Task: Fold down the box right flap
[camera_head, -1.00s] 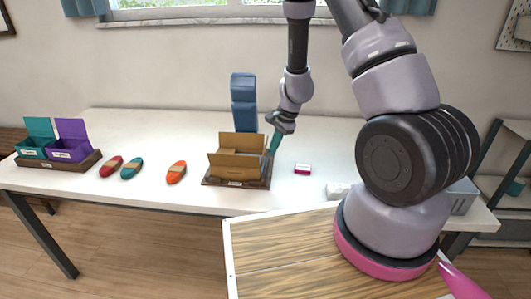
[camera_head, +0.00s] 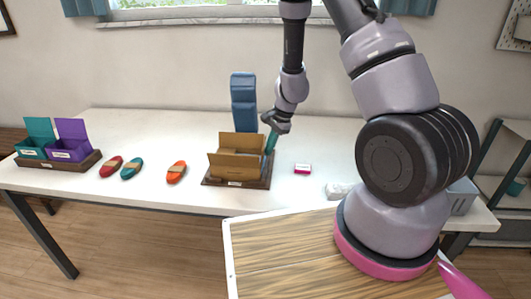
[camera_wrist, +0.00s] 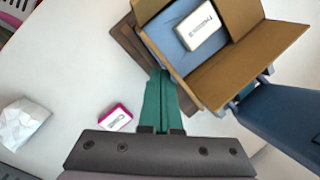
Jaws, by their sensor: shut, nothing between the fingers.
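The brown cardboard box (camera_head: 236,165) stands on a dark wooden base (camera_head: 208,180) on the white table. Its front and back flaps stick up. In the wrist view the box (camera_wrist: 190,82) is open, with a blue inside and a white labelled card (camera_wrist: 198,25) in it. My gripper (camera_head: 269,152) points down at the box's right side. In the wrist view its teal fingers (camera_wrist: 160,78) are together and empty, with tips close beside the box's right wall. Whether they touch it, and how the right flap lies, I cannot tell.
A blue upright thing (camera_head: 243,95) stands behind the box. A small pink-and-white box (camera_head: 302,169) and a crumpled white item (camera_head: 340,190) lie to the right. Orange (camera_head: 177,172), teal (camera_head: 131,169) and red (camera_head: 111,166) cord bundles lie to the left, beyond them small open boxes (camera_head: 70,140).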

